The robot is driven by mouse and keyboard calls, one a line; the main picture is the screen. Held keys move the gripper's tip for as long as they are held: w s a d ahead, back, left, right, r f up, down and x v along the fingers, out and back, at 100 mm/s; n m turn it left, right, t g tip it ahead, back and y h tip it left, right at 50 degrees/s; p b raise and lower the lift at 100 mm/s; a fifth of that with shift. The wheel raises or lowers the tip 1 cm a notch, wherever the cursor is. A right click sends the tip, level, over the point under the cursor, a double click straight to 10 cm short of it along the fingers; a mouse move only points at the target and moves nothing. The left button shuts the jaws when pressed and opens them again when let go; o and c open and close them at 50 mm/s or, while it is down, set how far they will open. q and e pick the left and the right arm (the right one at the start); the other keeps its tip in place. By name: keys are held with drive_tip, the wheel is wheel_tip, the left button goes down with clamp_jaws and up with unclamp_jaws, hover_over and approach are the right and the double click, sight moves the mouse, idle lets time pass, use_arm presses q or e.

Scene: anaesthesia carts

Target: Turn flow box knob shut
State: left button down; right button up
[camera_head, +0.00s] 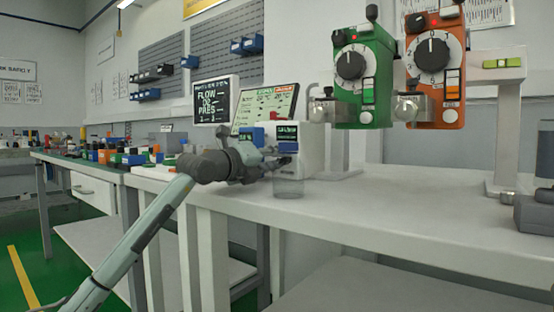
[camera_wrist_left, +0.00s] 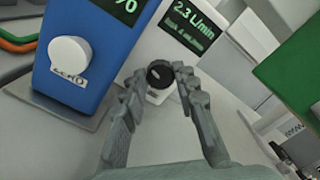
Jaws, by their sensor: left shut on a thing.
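The flow box (camera_head: 308,160) is a white box on the bench with a small dark display. In the left wrist view its display (camera_wrist_left: 190,22) reads 2.3 L/min. Its black round knob (camera_wrist_left: 159,74) is below the display. My left gripper (camera_wrist_left: 161,79) has a finger on each side of the knob and is shut on it. In the head view my left gripper (camera_head: 284,161) is at the front of the flow box, and the knob is hidden there. My right gripper is in no view.
A blue box (camera_wrist_left: 88,40) with a white knob stands close left of my fingers. Green (camera_head: 363,80) and orange (camera_head: 436,75) vaporizers hang to the right. The bench's right part is mostly clear.

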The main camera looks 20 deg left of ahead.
use_arm(q)
drive_tip(key=m, duration=0.4)
drive_tip(key=shift+m, duration=0.4)
drive_tip(key=m, duration=0.2)
drive_tip(key=shift+m, duration=0.3)
drive_tip(key=m, duration=0.3)
drive_tip(key=shift+m, duration=2.2)
drive_tip(key=shift+d, duration=0.1)
drive_tip(key=c, duration=1.2)
unclamp_jaws()
drive_tip(key=shift+o, duration=0.2)
drive_tip(key=shift+s, duration=0.15)
drive_tip(key=v, duration=1.2)
